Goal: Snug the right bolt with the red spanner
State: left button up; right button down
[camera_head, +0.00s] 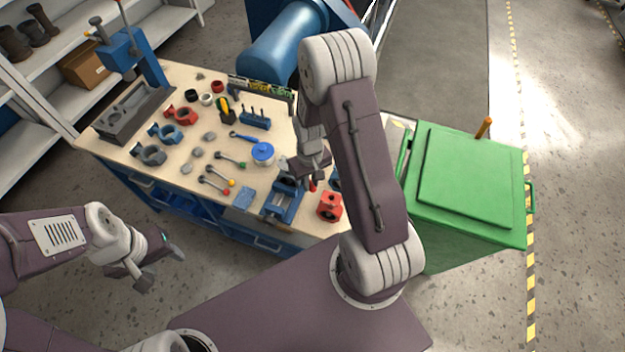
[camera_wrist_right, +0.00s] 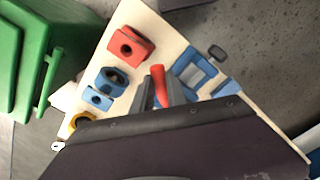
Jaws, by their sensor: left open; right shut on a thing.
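My right gripper (camera_head: 310,176) is over the right front of the workbench, just behind the blue vise (camera_head: 283,200). In the right wrist view its fingers (camera_wrist_right: 162,96) are shut on a red handle, which I take as the red spanner (camera_wrist_right: 158,76). A little red also shows below the gripper in the head view; the rest of the spanner is hidden. The vise is also in the right wrist view (camera_wrist_right: 194,72), right of the handle. I cannot make out the right bolt in either view. My left gripper (camera_head: 163,268) is open and empty, in front of the bench.
A red block with a hole (camera_head: 329,206) stands right of the vise, and a blue valve body (camera_wrist_right: 110,80) is near it. A green bin (camera_head: 470,175) stands right.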

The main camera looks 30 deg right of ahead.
jog(key=shift+a, duration=0.1)
jog(key=shift+w+a+m+p, duration=0.15)
jog(key=shift+w+a+m, duration=0.05)
jog(key=shift+a+m, duration=0.75)
jog(key=shift+w+a+m+p, duration=0.1)
jog(key=shift+w+a+m, duration=0.15)
jog(key=shift+a+m, duration=0.65)
jog(key=shift+w+a+m+p, duration=0.2)
jog(key=shift+a+m, duration=0.45)
jog(key=shift+m, duration=0.5)
jog(key=shift+w+a+m, duration=0.3)
jog(key=shift+a+m, duration=0.15)
jog(key=shift+m, duration=0.15)
